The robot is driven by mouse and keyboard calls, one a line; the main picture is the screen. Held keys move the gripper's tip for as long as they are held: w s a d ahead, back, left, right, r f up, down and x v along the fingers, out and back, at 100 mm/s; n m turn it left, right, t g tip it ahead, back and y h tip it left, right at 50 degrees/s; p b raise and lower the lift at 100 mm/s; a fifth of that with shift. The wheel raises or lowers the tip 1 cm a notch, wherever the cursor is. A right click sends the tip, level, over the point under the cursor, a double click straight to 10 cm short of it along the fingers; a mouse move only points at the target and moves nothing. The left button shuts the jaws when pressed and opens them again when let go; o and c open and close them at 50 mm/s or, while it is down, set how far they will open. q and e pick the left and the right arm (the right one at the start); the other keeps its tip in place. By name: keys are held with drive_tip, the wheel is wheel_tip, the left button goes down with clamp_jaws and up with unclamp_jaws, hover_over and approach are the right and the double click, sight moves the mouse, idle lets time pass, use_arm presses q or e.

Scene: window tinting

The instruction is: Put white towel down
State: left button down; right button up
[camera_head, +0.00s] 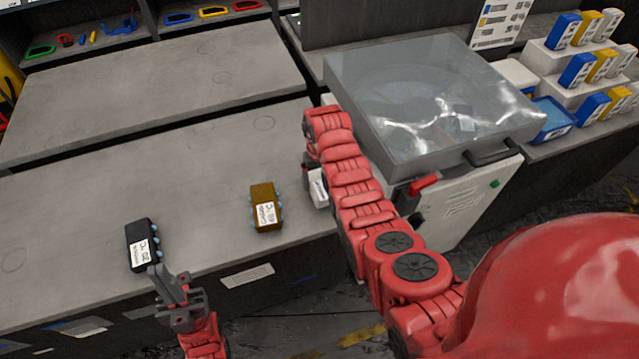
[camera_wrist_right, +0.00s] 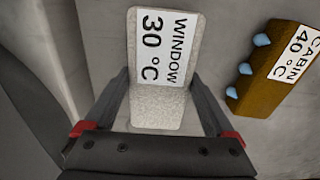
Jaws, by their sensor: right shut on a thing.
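The white towel (camera_wrist_right: 158,105) is a pale block with a label reading "WINDOW 30 °C". In the right wrist view it sits between the two fingers of my right gripper (camera_wrist_right: 160,88), which is shut on it. In the head view the white towel (camera_head: 318,188) shows only in part beside my right arm, at the right end of the front table (camera_head: 80,200). The arm hides most of the right gripper there. I cannot tell whether the towel touches the table top. My left gripper (camera_head: 170,281) is at the table's front edge, close to the black block; its opening is unclear.
A brown block labelled "CABIN 40 °C" (camera_head: 265,207) lies left of the white towel; a black block (camera_head: 141,245) lies further left. A grey machine with a clear lid (camera_head: 430,95) stands right of the table. The table behind the blocks is mostly clear.

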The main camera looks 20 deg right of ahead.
sight(319, 186)
wheel_tip(319, 186, down, 2)
drive_tip(key=shift+f+p, duration=0.2)
drive_tip(key=shift+p, duration=0.1)
drive_tip(key=shift+f, duration=0.15)
drive_tip(key=shift+f+b, duration=0.2)
drive_tip(key=shift+b, duration=0.1)
drive_tip(key=o, duration=1.2)
drive_tip(key=shift+r, duration=0.2)
